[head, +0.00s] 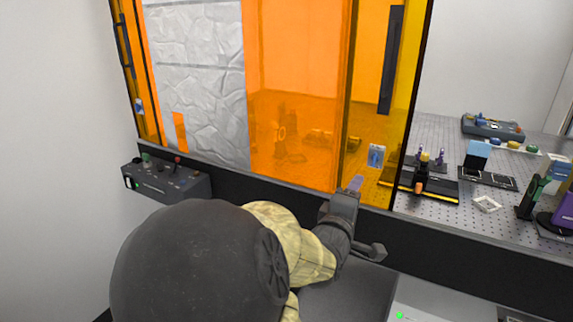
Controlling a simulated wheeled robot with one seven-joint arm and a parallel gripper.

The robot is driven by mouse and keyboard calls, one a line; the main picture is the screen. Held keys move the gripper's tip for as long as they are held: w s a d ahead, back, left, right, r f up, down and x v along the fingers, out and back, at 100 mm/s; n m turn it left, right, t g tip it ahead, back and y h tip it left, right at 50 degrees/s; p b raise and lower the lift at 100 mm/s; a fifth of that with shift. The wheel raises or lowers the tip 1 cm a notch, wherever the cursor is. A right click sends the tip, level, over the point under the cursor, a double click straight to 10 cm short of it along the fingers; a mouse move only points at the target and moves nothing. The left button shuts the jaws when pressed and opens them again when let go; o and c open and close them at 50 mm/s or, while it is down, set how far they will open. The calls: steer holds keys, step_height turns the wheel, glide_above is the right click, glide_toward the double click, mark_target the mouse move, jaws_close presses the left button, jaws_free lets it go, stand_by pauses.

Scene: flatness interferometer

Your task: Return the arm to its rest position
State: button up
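My arm reaches forward from the bottom of the head view, with a large dark rounded link and a patterned yellow section. My gripper (345,199) is at its far end, in front of the lower edge of the orange enclosure panel (295,110). I see it from behind. A small purple patch shows at its tip; I cannot tell if it is part of the gripper or something else. Its fingers are not clear, so I cannot tell if it is open or shut.
A dark control box (168,184) is on the left below the enclosure. A perforated optical table (440,135) on the right carries several small mounts, a black-and-green tool (531,198) and a grey control unit (492,127). Crinkled silver sheeting (200,85) covers the panel's left part.

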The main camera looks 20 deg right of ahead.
steer(key=w+a+f+m+g+y, duration=0.1)
steer(key=a+f+y, duration=0.15)
steer(key=f, duration=0.35)
steer(key=w+a+f+m+g+y, duration=0.1)
steer(key=a+f+y, duration=0.1)
steer(key=f+y, duration=0.3)
steer(key=s+a+f+m+g+y, duration=0.3)
steer(key=a+f+y, duration=0.1)
steer(key=a+f, duration=0.4)
steer(key=s+a+m+g+y, duration=0.2)
steer(key=s+a+m+g, duration=0.15)
steer(key=s+a, duration=0.35)
step_height(320, 180, up, 14)
steer(key=p, duration=1.4)
steer(key=shift+s+a+n+g, duration=0.15)
steer(key=shift+s+n+g, duration=0.15)
steer(key=shift+n+g, duration=0.05)
steer(key=shift+f, duration=0.1)
